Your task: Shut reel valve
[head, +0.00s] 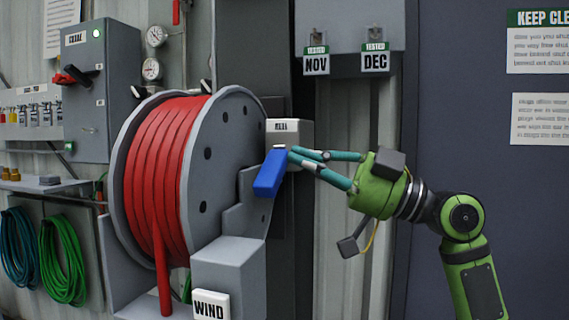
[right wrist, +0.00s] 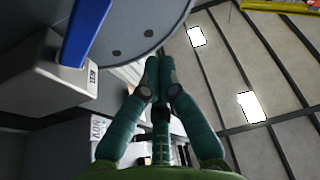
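The reel valve has a blue lever (head: 270,172) that hangs down, tilted to the lower left, from a small white labelled box (head: 300,130) beside the hose reel. In the right wrist view the blue lever (right wrist: 86,30) and the box (right wrist: 50,75) are at the upper left. My right gripper (head: 293,155) has its teal fingertips together by the lever's upper right side. In the right wrist view its fingertips (right wrist: 159,65) meet with nothing seen between them, apart from the lever; contact is unclear in the head view. My left gripper is not in view.
The big reel (head: 235,140) with red hose (head: 160,180) stands left of the lever. A grey block with a WIND sign (head: 211,305) is below it. A grey cabinet with NOV and DEC tags (head: 375,58) hangs above. A dark blue panel (head: 460,130) is behind my arm.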

